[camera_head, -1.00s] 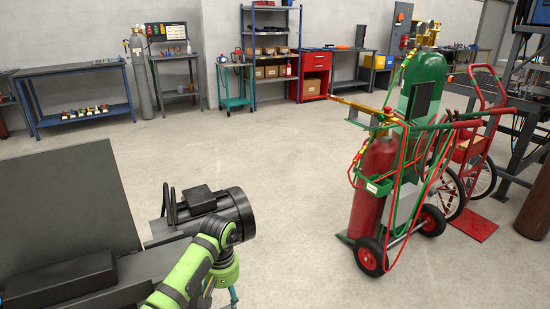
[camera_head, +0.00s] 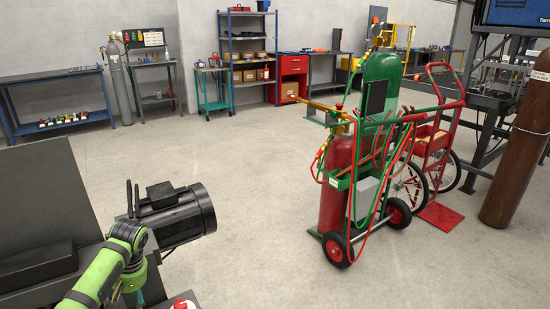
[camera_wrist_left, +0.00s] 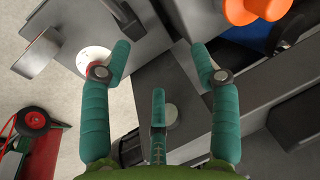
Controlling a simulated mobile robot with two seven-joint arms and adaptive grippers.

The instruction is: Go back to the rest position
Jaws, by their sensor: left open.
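My left gripper (camera_wrist_left: 160,58) shows in the left wrist view with its teal fingers spread apart and nothing between them. It is over grey and dark machine surfaces (camera_wrist_left: 140,22). In the head view my green left arm comes in at the lower left and bends downward, with the gripper mostly cut off at the bottom edge. A black motor (camera_head: 178,217) on the machine sits just right of the arm. My right gripper is not in view.
A round red-and-white part (camera_head: 184,302) is at the bottom edge. A cart with red and green gas cylinders (camera_head: 338,180) stands to the right, before a red wheeled cart (camera_head: 432,142). Benches (camera_head: 58,98) and shelves (camera_head: 248,48) line the back wall. The middle floor is clear.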

